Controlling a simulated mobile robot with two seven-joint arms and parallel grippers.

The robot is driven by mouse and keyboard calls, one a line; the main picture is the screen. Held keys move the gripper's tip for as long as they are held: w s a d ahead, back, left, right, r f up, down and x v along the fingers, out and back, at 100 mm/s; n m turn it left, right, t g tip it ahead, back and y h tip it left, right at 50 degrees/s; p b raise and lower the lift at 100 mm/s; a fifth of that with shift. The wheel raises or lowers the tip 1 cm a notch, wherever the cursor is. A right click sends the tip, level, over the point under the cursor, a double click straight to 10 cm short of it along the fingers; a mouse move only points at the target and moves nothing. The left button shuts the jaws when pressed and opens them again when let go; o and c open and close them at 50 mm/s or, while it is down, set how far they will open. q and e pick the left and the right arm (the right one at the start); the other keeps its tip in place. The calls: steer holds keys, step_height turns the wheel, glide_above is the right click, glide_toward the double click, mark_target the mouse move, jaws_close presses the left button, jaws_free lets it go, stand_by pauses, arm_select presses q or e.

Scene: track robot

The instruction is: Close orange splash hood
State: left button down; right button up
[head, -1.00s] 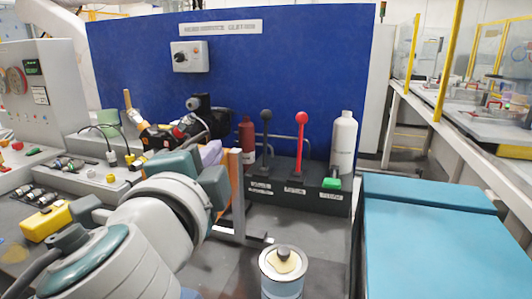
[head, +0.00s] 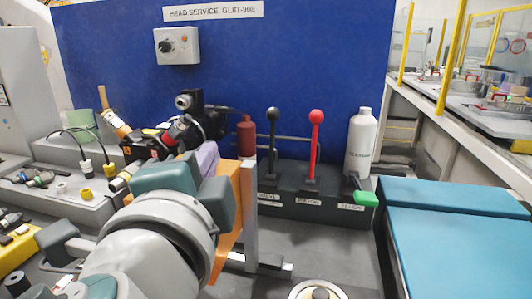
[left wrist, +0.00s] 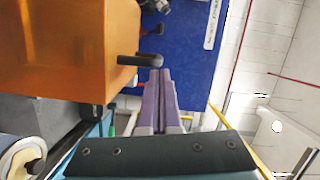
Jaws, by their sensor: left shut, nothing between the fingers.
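The orange splash hood (head: 228,238) shows in the head view as a narrow orange strip beside a grey upright post (head: 250,205), mostly hidden behind my left arm. In the left wrist view the orange hood (left wrist: 55,45) fills the upper left as a see-through panel, with a dark bar handle (left wrist: 140,60) sticking out at its right edge. My left gripper (left wrist: 160,73) is shut and empty, its purple fingers together, tips close by the handle. I cannot tell if they touch it. In the head view only part of the left gripper (head: 207,157) shows. My right gripper is out of view.
A black block (head: 290,208) with a black lever (head: 272,140), a red lever (head: 315,145) and a green handle (head: 367,198) stands behind. A can (head: 318,291) sits at the lower edge. Blue bench tops (head: 460,240) lie right.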

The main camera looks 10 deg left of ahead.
arm_select(q)
steer(key=shift+a, duration=0.55)
steer(key=a+p, duration=0.1)
steer(key=a, duration=1.4)
steer(key=shift+w+a+p, duration=0.3)
steer(key=shift+a+p, duration=0.05)
steer(key=shift+f, duration=0.1)
